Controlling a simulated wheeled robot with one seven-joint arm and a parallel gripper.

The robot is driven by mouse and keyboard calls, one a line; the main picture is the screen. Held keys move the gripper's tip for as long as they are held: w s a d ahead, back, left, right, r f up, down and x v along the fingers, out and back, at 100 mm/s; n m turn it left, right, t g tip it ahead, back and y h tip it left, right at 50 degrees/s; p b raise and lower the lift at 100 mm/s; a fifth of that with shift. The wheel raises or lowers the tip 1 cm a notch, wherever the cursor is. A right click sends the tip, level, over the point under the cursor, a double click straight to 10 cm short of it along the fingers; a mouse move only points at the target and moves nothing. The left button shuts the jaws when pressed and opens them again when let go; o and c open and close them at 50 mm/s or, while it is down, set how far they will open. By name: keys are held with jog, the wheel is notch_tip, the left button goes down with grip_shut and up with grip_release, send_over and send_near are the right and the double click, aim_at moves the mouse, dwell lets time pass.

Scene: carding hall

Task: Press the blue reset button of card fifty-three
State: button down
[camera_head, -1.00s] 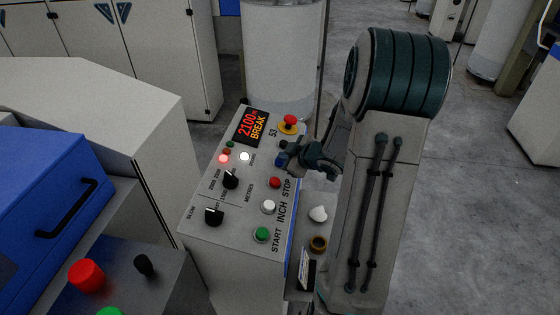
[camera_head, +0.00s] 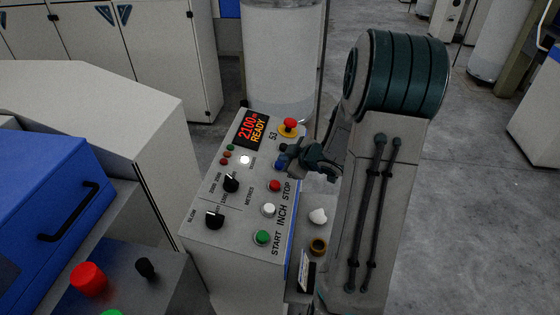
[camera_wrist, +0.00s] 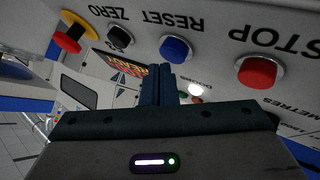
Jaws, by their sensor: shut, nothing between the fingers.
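The control panel (camera_head: 208,205) marked 53 stands in the middle of the head view. Its display (camera_head: 252,131) reads 2100 and READY. The blue reset button (camera_head: 281,162) is on the panel's right side, partly hidden by my gripper (camera_head: 288,160). In the wrist view the blue button (camera_wrist: 175,48) shows whole under the word RESET, between the black zero button (camera_wrist: 120,38) and the red stop button (camera_wrist: 257,71). My gripper is shut and empty, its fingertips (camera_wrist: 158,72) close to the blue button. I cannot tell whether they touch it.
A red emergency stop (camera_head: 289,125) on a yellow ring sits above the reset button. White inch (camera_head: 268,209) and green start (camera_head: 262,237) buttons are below. A blue machine cover (camera_head: 50,195) is at left. A ledge with a bobbin (camera_head: 318,245) is right of the panel.

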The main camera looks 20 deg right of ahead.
jog(key=shift+r, duration=0.3)
jog(key=r+p, duration=0.1)
jog(key=p, duration=0.1)
jog(key=r+p, duration=0.1)
jog(key=r, duration=0.1)
jog(key=s+d+r+p, duration=0.1)
jog(key=r+p, duration=0.1)
jog(key=shift+d+p, duration=0.1)
jog(key=shift+p, duration=0.2)
jog(key=shift+w+f, duration=0.1)
dwell(0.6)
jog(key=s+a+r+m+g+h, duration=0.35)
jog(key=s+r+m+h, duration=0.3)
jog(key=r, duration=0.35)
jog(key=s+a+r+m+g+y, duration=0.1)
jog(key=s+a+g, duration=0.1)
jog(key=s+a, duration=0.4)
jog(key=s+a+r+m+g+y, duration=0.1)
jog(key=s+a+m+g+y, duration=0.1)
jog(key=s+a, duration=0.5)
jog(key=s, duration=0.5)
jog(key=shift+r, duration=0.15)
